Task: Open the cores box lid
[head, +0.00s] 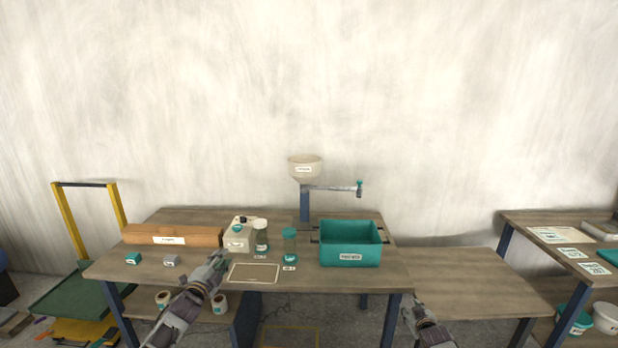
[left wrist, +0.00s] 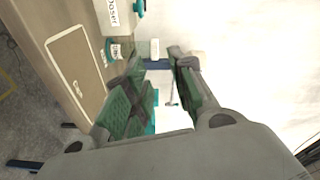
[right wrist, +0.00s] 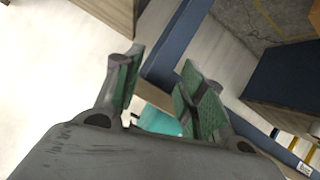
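A long brown cardboard box (head: 200,236) with a white label lies at the back left of the table; its top looks closed. Its label is too small to read, so I cannot confirm that it is the cores box. My left gripper (head: 217,262) is open and empty, above the table in front of and right of the cardboard box, apart from it. Its parted fingers show in the left wrist view (left wrist: 160,92). My right gripper (head: 410,309) is low beyond the table's right front corner, open and empty in the right wrist view (right wrist: 157,92).
A funnel stand (head: 304,200) rises at the back. A lower side table (head: 470,275) is clear.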

